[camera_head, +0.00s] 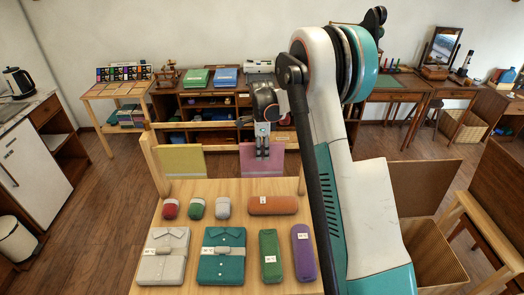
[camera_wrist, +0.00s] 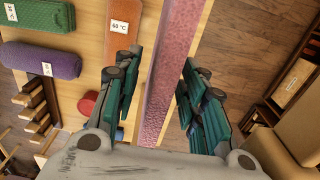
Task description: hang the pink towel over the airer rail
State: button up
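The pink towel (camera_head: 248,160) hangs flat at the right part of the wooden airer (camera_head: 153,165), beside the yellow towel, in the head view. Its top reaches up to my gripper. My gripper (camera_head: 262,150) points down at the towel's top. In the wrist view, the towel (camera_wrist: 172,75) is seen nearly edge-on as a pink strip between the two fingers of my gripper (camera_wrist: 160,88). The fingers stand apart, with a gap showing beside the towel on the left. The rail under the towel is hidden, and contact with it cannot be made out.
A yellow towel (camera_head: 182,163) hangs on the airer's left. The light wood table (camera_head: 205,188) in front holds folded shirts (camera_head: 165,258), rolled green (camera_head: 270,256) and purple (camera_head: 303,252) towels, an orange roll (camera_head: 272,205) and small rolls. A woven basket (camera_head: 432,255) stands right.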

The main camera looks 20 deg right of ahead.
notch_tip(320, 180, up, 12)
jog(key=shift+f, duration=0.1)
dwell(0.6)
jog(key=shift+s+a, duration=0.1)
jog(key=shift+s, duration=0.05)
jog(key=s+a+r+n+t+b, duration=0.25)
jog(key=s+a+n, duration=0.3)
jog(key=s, duration=0.35)
jog(key=s+a+r+n+t+b, duration=0.1)
jog(key=s+a+r+n+b, duration=0.25)
jog(key=s+n, duration=0.4)
jog(key=s+a+f+n+t+b, duration=0.2)
jog(key=s+f+n, duration=0.2)
jog(key=s, duration=0.5)
jog(key=s+a+f+n+t+b, duration=0.1)
jog(key=s+a+f+n+b, duration=0.2)
jog(key=s, duration=0.7)
notch_tip(320, 180, down, 3)
jog(key=n, duration=0.2)
jog(key=shift+a+n+t+b, duration=0.25)
jog(key=shift+n+t+b, duration=0.05)
jog(key=shift+t, duration=0.05)
